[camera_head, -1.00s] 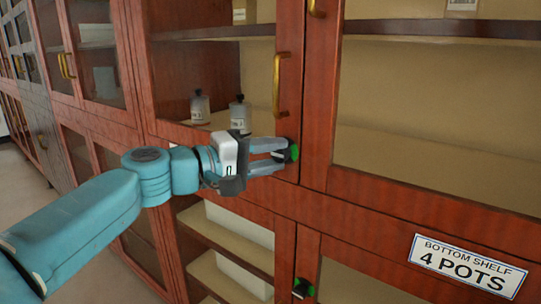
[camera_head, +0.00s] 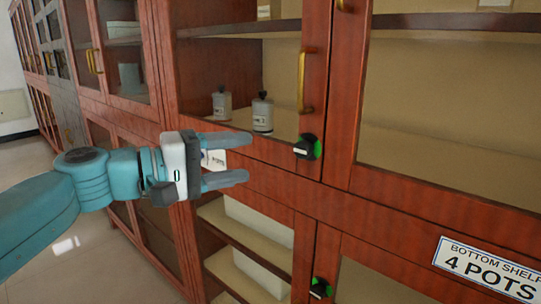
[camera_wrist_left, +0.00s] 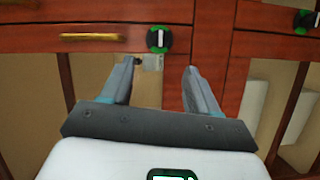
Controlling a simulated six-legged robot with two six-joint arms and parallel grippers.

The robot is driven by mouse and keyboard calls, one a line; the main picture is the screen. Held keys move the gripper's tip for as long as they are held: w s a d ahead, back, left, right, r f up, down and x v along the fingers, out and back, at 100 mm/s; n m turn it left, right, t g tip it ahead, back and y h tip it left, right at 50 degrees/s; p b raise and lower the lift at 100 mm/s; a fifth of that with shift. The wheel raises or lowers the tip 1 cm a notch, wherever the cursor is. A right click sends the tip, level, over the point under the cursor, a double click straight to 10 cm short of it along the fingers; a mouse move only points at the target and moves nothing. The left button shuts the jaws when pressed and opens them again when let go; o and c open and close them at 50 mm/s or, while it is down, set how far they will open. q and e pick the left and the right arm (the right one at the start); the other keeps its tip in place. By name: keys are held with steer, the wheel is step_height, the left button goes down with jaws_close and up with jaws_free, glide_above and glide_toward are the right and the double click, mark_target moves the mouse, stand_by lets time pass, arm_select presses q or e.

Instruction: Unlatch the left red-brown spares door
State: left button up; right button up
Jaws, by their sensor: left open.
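The red-brown glazed door (camera_head: 314,82) has a brass handle (camera_head: 307,80). Below the handle is a black round latch knob (camera_head: 308,147) with a green ring and a pale pointer lying roughly level. My left gripper (camera_head: 243,159) is open and empty, left of the knob and apart from it. In the left wrist view the knob (camera_wrist_left: 158,39) shows beyond the gap between the open fingertips (camera_wrist_left: 160,68), with the brass handle (camera_wrist_left: 92,37) to its left. The door looks closed. My right gripper is not in view.
A second green-ringed knob (camera_head: 320,288) is on the lower door. Bottles (camera_head: 262,113) stand on a shelf behind the glass. A small white label (camera_head: 215,159) shows between the fingers. A sign (camera_head: 485,268) reads "BOTTOM SHELF 4 POTS". Floor (camera_head: 70,245) shows at left.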

arm_select(q)
steer(key=v, duration=0.5)
steer(key=shift+s+a, duration=0.1)
stand_by(0.3)
